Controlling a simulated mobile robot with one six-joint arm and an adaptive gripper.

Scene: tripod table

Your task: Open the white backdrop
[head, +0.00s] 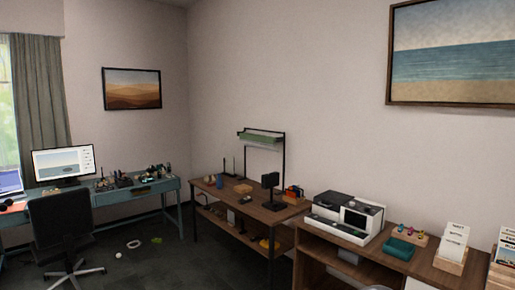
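A black upright frame (284,165) stands at the back of the wooden table (262,214) in the middle of the head view. A pale greenish roll or folded sheet (262,137) hangs at its top, and it may be the white backdrop. Below it the frame looks empty, with the wall showing through, so no sheet hangs down. A black device on a stand (271,188) is on the table in front of the frame. My gripper is not in view.
A blue desk (150,190) with a monitor (63,162) and an office chair (62,222) is at left. A wooden cabinet (415,262) with a white machine (345,219) and card holders is at right. Small items lie on the dark floor (150,265), which is otherwise fairly open.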

